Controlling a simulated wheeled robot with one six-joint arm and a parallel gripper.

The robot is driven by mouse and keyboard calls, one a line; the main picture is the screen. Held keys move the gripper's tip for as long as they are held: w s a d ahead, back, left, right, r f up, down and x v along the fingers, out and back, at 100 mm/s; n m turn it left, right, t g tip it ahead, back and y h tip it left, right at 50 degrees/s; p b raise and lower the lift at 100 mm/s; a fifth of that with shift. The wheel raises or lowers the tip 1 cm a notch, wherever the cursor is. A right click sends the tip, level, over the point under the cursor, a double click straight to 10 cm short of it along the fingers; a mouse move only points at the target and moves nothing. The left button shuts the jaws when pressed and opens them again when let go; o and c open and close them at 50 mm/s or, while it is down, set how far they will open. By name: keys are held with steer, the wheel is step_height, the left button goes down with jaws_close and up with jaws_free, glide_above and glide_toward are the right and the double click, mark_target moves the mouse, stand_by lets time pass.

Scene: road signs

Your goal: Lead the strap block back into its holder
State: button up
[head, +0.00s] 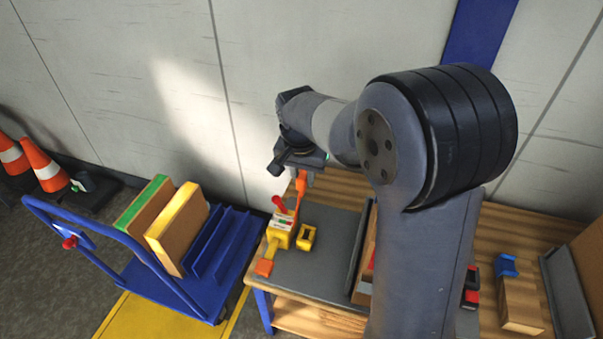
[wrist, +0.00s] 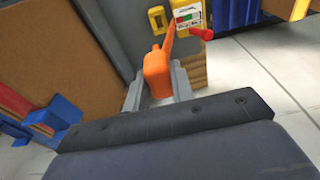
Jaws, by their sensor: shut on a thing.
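My gripper (head: 304,173) is shut on an orange strap block (head: 301,184) above the far left part of the bench. In the wrist view the orange block (wrist: 157,75) sits between my two fingers (wrist: 157,88). An orange strap (wrist: 170,37) runs from it toward a yellow unit (head: 280,230) with a label and a red lever (head: 279,204). A small yellow open-fronted piece (head: 306,237), which looks like the holder, stands right of the unit; it also shows in the wrist view (wrist: 157,19). The held block is apart from it.
A grey mat (head: 325,265) covers the bench's left part. An orange piece (head: 264,267) lies at its front left. A blue cart (head: 205,295) with upright boards (head: 180,230) stands left of the bench. Blue (head: 507,265) and wooden blocks (head: 521,305) are at right.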

steer(key=w+f+b, duration=0.1)
steer(key=f+b, duration=0.3)
steer(key=f, duration=0.3)
steer(key=w+d+f+b, duration=0.1)
steer(key=f+b, duration=0.4)
steer(key=f, duration=0.3)
steer(key=w+f+b, duration=0.1)
steer(key=f+b, duration=0.4)
steer(key=f, duration=0.3)
steer(key=shift+w+d+f, duration=0.1)
steer(key=shift+w+d, duration=0.15)
steer(key=shift+f+b, duration=0.45)
steer(key=shift+f, duration=0.3)
steer(key=shift+f+b, duration=0.35)
steer(key=shift+f, duration=0.25)
steer(key=o, duration=0.9)
steer(key=shift+r, duration=0.1)
steer(key=r, duration=0.3)
steer(key=s+r+p, duration=0.1)
steer(key=r, duration=0.3)
steer(key=r+p, duration=0.1)
steer(key=r, duration=0.2)
steer(key=shift+s+a+r, duration=0.25)
steer(key=shift+s+a, duration=0.05)
steer(key=shift+a, duration=0.05)
